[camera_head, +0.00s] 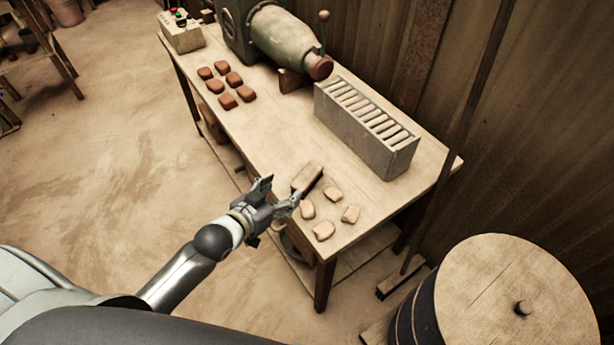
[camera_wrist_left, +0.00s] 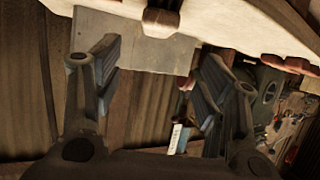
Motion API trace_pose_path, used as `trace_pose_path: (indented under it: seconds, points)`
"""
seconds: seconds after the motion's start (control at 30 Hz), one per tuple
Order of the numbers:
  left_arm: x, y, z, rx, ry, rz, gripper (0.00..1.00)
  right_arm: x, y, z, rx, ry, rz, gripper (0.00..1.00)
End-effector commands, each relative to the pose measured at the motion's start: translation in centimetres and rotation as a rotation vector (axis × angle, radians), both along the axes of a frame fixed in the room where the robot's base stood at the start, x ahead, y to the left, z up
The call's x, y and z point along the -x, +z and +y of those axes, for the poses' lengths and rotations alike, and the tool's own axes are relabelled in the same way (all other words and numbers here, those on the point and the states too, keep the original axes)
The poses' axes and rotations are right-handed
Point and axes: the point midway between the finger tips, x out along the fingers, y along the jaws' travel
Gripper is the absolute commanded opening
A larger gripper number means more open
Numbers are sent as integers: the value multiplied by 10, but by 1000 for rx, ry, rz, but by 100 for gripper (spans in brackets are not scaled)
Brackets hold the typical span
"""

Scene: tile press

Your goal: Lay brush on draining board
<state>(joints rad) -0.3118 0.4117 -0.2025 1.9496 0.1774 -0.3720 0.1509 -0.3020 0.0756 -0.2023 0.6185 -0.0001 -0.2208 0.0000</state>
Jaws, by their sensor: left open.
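A light tan, flat piece with a dark strip along its right side, which looks like the brush (camera_head: 306,175), lies near the front edge of the wooden table. My left gripper (camera_head: 278,197) is open and empty beside it, at the table's front edge. One finger is close to the piece; I cannot tell if they touch. In the left wrist view both fingers of my left gripper (camera_wrist_left: 150,90) are spread with nothing between them. I cannot make out for certain which thing is the draining board. My right gripper is not in view.
Several pale tiles (camera_head: 323,231) lie right of the brush on the table (camera_head: 262,128). A grey slotted box (camera_head: 395,160) stands behind. Several red-brown tiles (camera_head: 234,79) and a green machine (camera_head: 270,35) are farther left. A lidded barrel (camera_head: 515,290) stands at the lower right.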

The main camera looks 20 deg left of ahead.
Motion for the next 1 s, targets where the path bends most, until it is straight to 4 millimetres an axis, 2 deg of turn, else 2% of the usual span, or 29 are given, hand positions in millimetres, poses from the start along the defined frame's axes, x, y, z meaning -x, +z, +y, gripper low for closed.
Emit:
trace_pose_path:
  seconds: [0.3, 0.57, 1.0]
  points:
    - [-39, -15, -11, 3, 1, -4, 66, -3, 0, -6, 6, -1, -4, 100]
    - [-51, -22, -15, 2, 0, -4, 66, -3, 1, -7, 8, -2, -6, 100]
    - [-88, -42, -29, 2, 0, -3, 66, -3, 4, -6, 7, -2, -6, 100]
